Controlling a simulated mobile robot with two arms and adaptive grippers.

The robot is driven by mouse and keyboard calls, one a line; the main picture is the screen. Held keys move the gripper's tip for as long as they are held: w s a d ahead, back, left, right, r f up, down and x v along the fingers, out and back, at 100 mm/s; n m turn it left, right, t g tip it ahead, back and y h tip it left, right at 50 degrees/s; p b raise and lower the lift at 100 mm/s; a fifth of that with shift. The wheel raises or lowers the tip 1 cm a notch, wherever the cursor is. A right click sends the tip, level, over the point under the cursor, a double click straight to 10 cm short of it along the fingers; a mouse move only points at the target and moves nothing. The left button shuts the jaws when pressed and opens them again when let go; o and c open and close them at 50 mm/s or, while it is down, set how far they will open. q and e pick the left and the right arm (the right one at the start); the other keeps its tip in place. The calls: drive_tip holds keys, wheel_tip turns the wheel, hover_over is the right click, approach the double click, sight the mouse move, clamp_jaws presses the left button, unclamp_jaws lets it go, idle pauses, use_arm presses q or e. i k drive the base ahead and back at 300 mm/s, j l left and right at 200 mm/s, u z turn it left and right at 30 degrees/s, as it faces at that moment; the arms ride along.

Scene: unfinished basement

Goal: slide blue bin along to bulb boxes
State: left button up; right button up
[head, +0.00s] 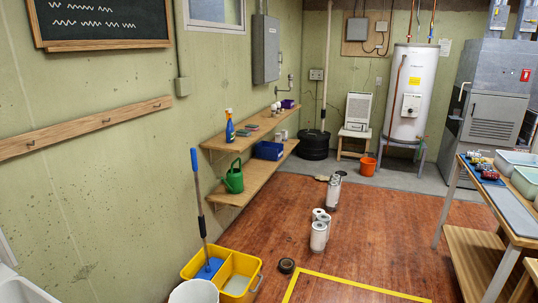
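The blue bin (268,150) is a small open-topped box on the lower wooden shelf along the left wall. It stands behind a green watering can (234,178), with a gap between them. Small whitish items (281,135) stand just beyond the bin on the same shelf. They may be the bulb boxes, but they are too small to tell. Neither of my grippers is in view.
The upper shelf (238,141) overhangs the lower one and holds a blue spray bottle (230,127). A yellow mop bucket (239,283), a tape roll (286,265) and white canisters (319,235) stand on the floor.

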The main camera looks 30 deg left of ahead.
sight(270, 150)
drive_tip(key=i+u, duration=0.1)
drive_tip(key=i, duration=1.4)
drive_tip(key=i+z, duration=0.1)
drive_tip(key=i, duration=0.8)
drive_tip(key=i+j+z, duration=0.1)
drive_tip(key=i, duration=0.8)
drive_tip(key=i+u, duration=0.1)
drive_tip(key=i, duration=0.8)
drive_tip(key=i+u, duration=0.15)
drive_tip(key=i, duration=0.75)
